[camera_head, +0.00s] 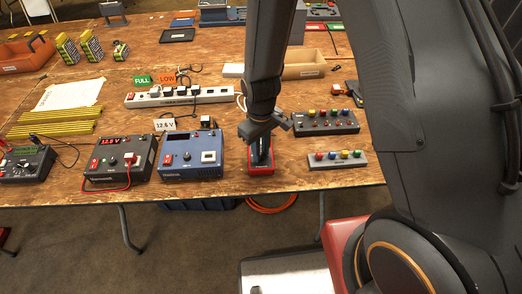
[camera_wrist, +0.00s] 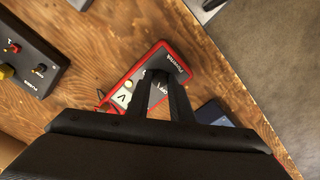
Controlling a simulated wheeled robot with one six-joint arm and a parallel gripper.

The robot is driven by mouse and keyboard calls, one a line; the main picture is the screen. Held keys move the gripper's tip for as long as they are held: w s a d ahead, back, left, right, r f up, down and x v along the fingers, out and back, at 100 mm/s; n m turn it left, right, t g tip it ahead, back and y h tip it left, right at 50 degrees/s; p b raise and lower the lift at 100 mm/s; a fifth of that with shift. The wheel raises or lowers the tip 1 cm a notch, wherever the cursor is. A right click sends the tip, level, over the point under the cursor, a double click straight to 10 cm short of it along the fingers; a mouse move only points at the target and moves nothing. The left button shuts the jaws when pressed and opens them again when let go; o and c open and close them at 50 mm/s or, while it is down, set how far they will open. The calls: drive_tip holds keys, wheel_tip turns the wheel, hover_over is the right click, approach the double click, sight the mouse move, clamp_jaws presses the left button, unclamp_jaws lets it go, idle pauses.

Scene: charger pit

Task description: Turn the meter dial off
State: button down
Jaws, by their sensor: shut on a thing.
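The meter (camera_head: 261,170) is a small red and dark handheld unit lying flat near the front edge of the wooden table. In the wrist view its red rim and dark face (camera_wrist: 173,62) show, with white markings including a V. My gripper (camera_head: 260,140) points down over the meter's face. In the wrist view my gripper's two dark fingers (camera_wrist: 160,80) come close together on the dial area of the meter. They are shut on the dial, which they mostly hide, so its setting cannot be read.
A blue power unit (camera_head: 192,154) stands close left of the meter. A dark box with knobs (camera_head: 326,122) and a grey strip of coloured knobs (camera_head: 338,160) stand to the right. A white power strip (camera_head: 180,97) lies behind. The table's front edge is just before the meter.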

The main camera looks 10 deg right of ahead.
drive_tip(key=n, duration=0.5)
drive_tip(key=shift+n, duration=0.3)
idle(0.5)
drive_tip(key=c, duration=1.6)
unclamp_jaws()
drive_tip(key=shift+o, duration=0.2)
drive_tip(key=shift+r+b, duration=0.9)
drive_tip(key=shift+r, duration=3)
